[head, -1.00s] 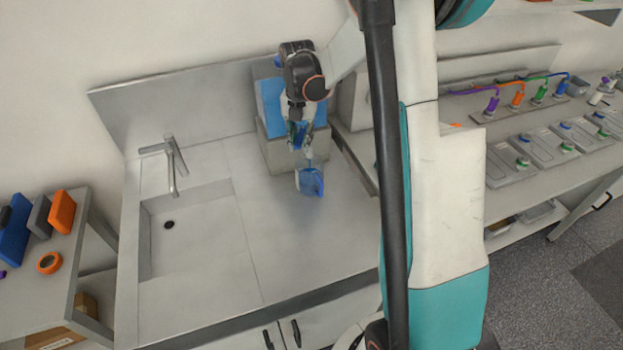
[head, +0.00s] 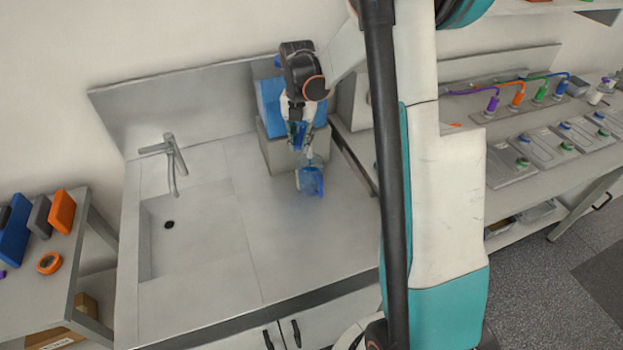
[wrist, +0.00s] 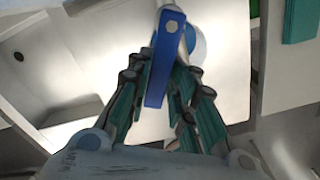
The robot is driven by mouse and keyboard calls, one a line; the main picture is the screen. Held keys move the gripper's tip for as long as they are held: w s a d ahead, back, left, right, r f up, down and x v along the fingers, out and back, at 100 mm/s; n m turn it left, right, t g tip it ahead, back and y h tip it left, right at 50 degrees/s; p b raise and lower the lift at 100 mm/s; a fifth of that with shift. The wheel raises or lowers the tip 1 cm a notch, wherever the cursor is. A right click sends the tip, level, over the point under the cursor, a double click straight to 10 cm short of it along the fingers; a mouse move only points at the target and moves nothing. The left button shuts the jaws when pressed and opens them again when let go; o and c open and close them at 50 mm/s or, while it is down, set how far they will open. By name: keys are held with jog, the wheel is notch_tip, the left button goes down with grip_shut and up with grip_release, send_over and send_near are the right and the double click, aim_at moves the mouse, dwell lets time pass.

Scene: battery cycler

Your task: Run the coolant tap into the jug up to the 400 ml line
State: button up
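The jug (head: 311,181) is see-through with blue in it. It stands upright on the counter, below and in front of my gripper (head: 298,140). The coolant tank (head: 270,103), blue, stands on a grey block behind my gripper. The wrist view shows a blue bar (wrist: 164,62) with a round pivot, apparently the tap's lever. My gripper (wrist: 166,68) has a finger on each side of this bar; whether both fingers touch it is unclear. A pale round shape with blue (wrist: 198,48), apparently the jug, lies partly hidden behind the bar. The 400 ml line is too small to make out.
A sink (head: 190,240) with its own grey tap (head: 175,155) lies to the left. The counter between sink and jug is clear. A side table (head: 50,290) with orange and blue items is at far left. A bench with battery fixtures (head: 540,148) is at right.

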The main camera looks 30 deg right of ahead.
jog(key=shift+w+a, duration=0.1)
jog(key=shift+w, duration=0.15)
jog(key=m, duration=0.1)
jog(key=w+a+m, duration=0.1)
jog(key=shift+m, duration=0.4)
jog(key=shift+d, duration=0.2)
dwell(1.9)
dwell(0.5)
jog(key=m, duration=0.1)
jog(key=w+m+b, duration=0.1)
jog(key=m, duration=0.1)
jog(key=shift+w+a, duration=0.2)
jog(key=shift+a, duration=0.25)
dwell(2.1)
